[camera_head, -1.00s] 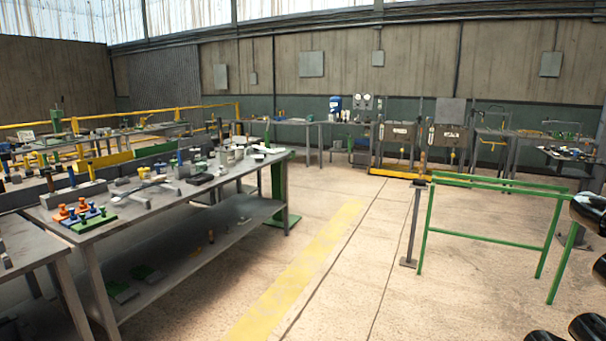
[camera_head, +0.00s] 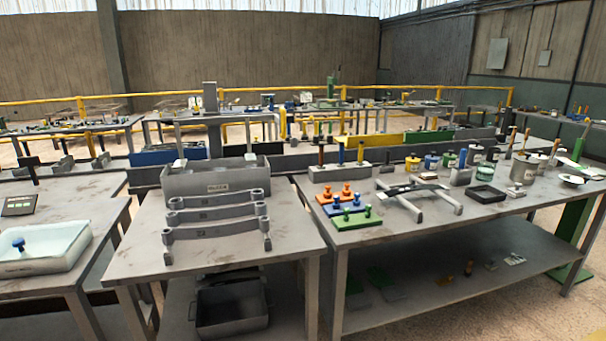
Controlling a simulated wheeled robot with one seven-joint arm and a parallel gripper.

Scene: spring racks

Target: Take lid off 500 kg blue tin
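My gripper is not in view.
The right-hand table (camera_head: 400,233) also holds colored peg blocks (camera_head: 347,205), a grey cross-shaped stand (camera_head: 420,196), a black tray (camera_head: 485,194) and a large grey pot (camera_head: 524,170). A middle table (camera_head: 215,250) holds grey leaf springs. Open floor (camera_head: 500,310) shows at lower right.

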